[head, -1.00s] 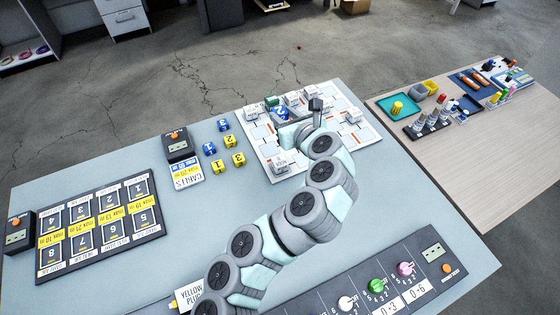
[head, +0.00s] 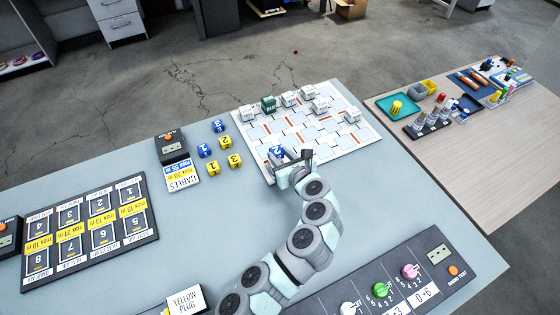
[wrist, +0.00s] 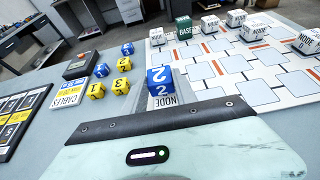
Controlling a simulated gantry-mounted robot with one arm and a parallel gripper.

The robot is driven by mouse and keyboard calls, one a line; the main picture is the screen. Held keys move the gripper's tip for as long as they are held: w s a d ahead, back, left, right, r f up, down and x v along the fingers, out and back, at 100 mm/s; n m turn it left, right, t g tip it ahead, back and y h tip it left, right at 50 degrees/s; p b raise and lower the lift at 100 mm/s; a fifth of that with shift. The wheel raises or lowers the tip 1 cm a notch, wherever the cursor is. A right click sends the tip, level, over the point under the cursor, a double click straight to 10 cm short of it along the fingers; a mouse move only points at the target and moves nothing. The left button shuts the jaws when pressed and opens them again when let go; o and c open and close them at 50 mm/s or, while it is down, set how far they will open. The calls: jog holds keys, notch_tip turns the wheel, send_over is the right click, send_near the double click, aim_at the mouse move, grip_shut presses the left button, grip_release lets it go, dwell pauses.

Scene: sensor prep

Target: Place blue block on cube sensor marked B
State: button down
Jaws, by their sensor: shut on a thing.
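A blue block marked 2 (head: 277,151) is held by my gripper (head: 288,160) at the near left corner of the white board (head: 325,138). The block also shows upright in the wrist view (wrist: 160,76). A white cube marked NODE (wrist: 166,99) shows directly under the block there; whether the two touch is unclear. The gripper hides part of this cube. Several other white cubes, such as one at the right (head: 352,115), stand on the board, with a green cube marked BASE (head: 268,104) at its far left. I cannot make out a B on any cube.
Blue blocks (head: 218,126) and yellow blocks (head: 234,160) stand left of the board. A cables card (head: 181,177), a numbered panel (head: 90,232) and a knob panel (head: 400,285) lie on the table. The middle of the board is clear.

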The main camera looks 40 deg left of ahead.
jog(key=shift+f, duration=1.15)
jog(key=shift+f, duration=0.15)
jog(key=c, duration=1)
grip_release()
jog(key=shift+d+r, duration=0.15)
jog(key=shift+r, duration=0.15)
jog(key=p+v, duration=0.2)
jog(key=v, duration=0.9)
jog(key=shift+s+d, duration=0.25)
jog(key=shift+d, duration=0.05)
